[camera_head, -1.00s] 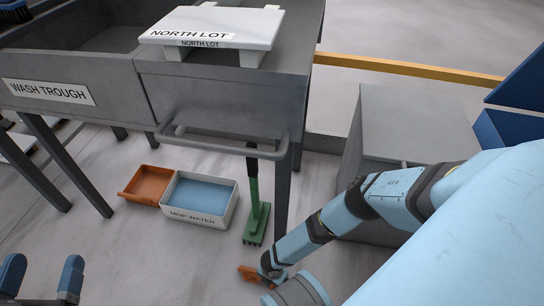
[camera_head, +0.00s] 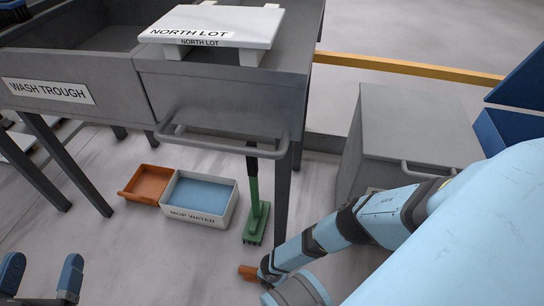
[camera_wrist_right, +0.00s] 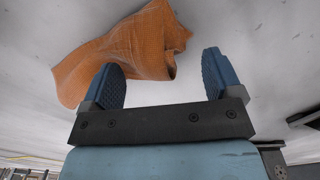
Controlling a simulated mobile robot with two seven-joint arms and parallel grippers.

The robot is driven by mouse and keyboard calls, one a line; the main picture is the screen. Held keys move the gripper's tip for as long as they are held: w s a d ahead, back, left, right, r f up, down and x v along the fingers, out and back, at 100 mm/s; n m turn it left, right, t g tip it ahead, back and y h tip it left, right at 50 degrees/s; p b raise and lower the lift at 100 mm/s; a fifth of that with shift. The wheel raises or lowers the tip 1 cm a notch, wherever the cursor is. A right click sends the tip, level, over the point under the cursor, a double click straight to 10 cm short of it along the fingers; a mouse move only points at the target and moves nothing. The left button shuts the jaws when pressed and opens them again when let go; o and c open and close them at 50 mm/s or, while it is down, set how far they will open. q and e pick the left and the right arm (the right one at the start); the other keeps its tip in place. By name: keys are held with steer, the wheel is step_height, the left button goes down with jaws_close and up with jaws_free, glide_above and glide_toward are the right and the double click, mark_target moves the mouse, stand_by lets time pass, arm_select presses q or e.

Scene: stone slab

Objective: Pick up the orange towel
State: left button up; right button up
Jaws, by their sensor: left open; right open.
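The orange towel (camera_wrist_right: 125,45) lies crumpled on the pale floor in the right wrist view. A small part of the towel (camera_head: 247,271) shows in the head view, beside the end of my right arm. My right gripper (camera_wrist_right: 163,78) is open. Its left finger overlaps the towel in the picture, and part of the towel shows in the gap between the fingers. The right finger appears clear of it. I cannot tell whether a finger touches the towel. My left gripper (camera_head: 42,278) is open and empty at the lower left of the head view.
A wash trough (camera_head: 68,70) on legs stands at upper left. Below it are an orange tray (camera_head: 135,178), a mop water bin (camera_head: 180,216) and a green brush (camera_head: 256,220). A grey cabinet (camera_head: 410,120) stands right.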

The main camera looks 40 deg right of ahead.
steer(key=shift+f, duration=0.75)
jaws_close()
steer(key=shift+r, duration=0.15)
steer(key=shift+r+p, duration=0.65)
steer(key=shift+p, duration=0.1)
arm_select(q)
steer(key=s+d+r+n+y+p, duration=0.1)
steer(key=s+r+n+p, duration=0.2)
steer(key=p, duration=0.6)
step_height(320, 180, up, 2)
steer(key=shift+d+r+n, duration=0.1)
steer(key=shift+d+n, duration=0.15)
steer(key=shift+n, duration=0.75)
arm_select(e)
step_height(320, 180, up, 10)
steer(key=shift+r, duration=0.2)
